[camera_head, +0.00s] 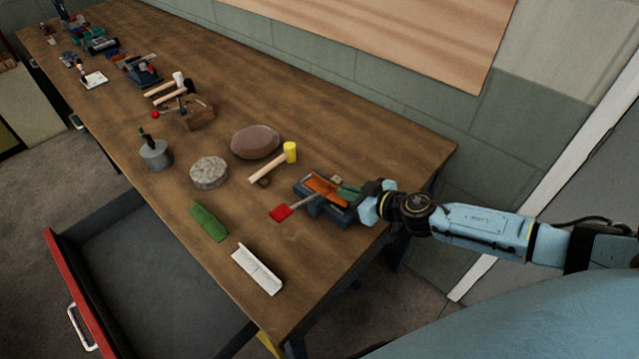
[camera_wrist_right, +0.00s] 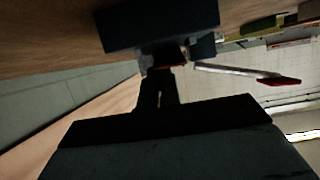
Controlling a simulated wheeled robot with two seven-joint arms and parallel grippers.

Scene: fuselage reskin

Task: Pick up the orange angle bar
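The orange angle bar (camera_head: 325,187) lies at the dark blue vise (camera_head: 338,213) near the right end of the wooden workbench. A green piece (camera_head: 348,193) is just right of the bar. My right gripper (camera_head: 367,207) is at the right side of the vise, close to the bar; its fingertips are hard to make out there. In the right wrist view the dark fingers (camera_wrist_right: 161,75) look close together and reach up to the vise body (camera_wrist_right: 160,28). A small reddish patch shows at their tips; I cannot tell whether they grip anything. My left gripper is out of view.
The vise's red-ended lever (camera_head: 282,212) sticks out to the left. A yellow-headed mallet (camera_head: 289,153), a brown oval stone (camera_head: 255,142), a grey round block (camera_head: 209,172), a green bar (camera_head: 208,222) and a white angle piece (camera_head: 257,269) lie nearby. An open drawer (camera_head: 140,265) juts out in front.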

